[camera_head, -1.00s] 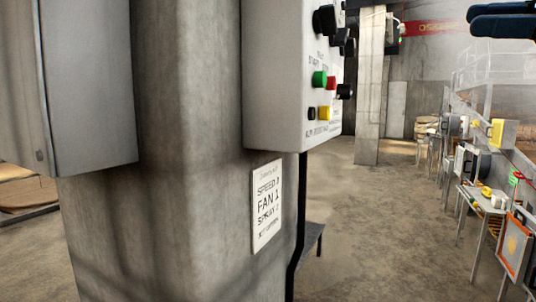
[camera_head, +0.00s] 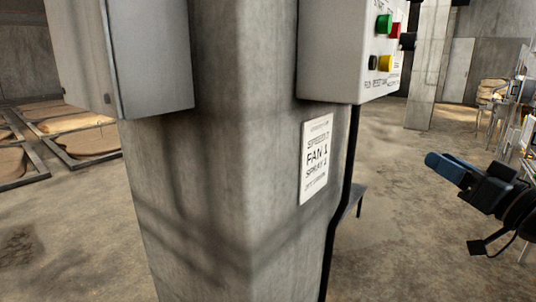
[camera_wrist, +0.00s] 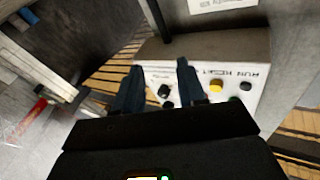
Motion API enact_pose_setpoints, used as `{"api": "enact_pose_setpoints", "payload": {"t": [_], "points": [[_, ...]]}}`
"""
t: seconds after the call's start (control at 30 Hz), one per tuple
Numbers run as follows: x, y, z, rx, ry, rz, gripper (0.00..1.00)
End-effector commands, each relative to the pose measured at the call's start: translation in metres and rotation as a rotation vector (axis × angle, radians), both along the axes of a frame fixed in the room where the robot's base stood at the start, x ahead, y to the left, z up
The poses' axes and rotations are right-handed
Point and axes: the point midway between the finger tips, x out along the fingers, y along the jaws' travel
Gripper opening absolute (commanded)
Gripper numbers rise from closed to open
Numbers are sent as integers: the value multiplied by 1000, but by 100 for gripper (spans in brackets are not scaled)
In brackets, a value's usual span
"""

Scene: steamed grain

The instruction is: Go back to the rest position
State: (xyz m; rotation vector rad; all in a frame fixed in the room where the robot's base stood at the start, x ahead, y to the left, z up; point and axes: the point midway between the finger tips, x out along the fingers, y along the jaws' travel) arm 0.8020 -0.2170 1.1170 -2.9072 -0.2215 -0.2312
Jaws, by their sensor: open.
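My gripper (camera_head: 432,163) is at the right of the head view, with dark blue fingers pointing left into open air. In the wrist view my gripper (camera_wrist: 160,68) is open, its two fingers apart with nothing held between them. A grey control box (camera_head: 345,50) hangs on a concrete pillar (camera_head: 230,190). It has green, red, yellow and black buttons. In the wrist view the control box (camera_wrist: 205,48) appears upside down behind the fingers. In the head view my gripper is to the right of the box, apart from it in the picture.
A second grey cabinet (camera_head: 150,55) is on the pillar's left face. Framed floor beds (camera_head: 85,140) lie at far left. A bench with equipment stands at the right edge. Open floor (camera_head: 400,240) lies right of the pillar.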

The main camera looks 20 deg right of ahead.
Motion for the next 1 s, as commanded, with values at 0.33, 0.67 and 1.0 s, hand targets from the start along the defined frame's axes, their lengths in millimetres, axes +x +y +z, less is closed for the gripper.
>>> {"api": "enact_pose_setpoints", "payload": {"t": [0.33,0.67,1.0], "points": [[-45,69,-140,132,176,-152,40],[-135,130,-224,114,314,-255,40],[-249,178,-254,-13,405,-271,40]]}}
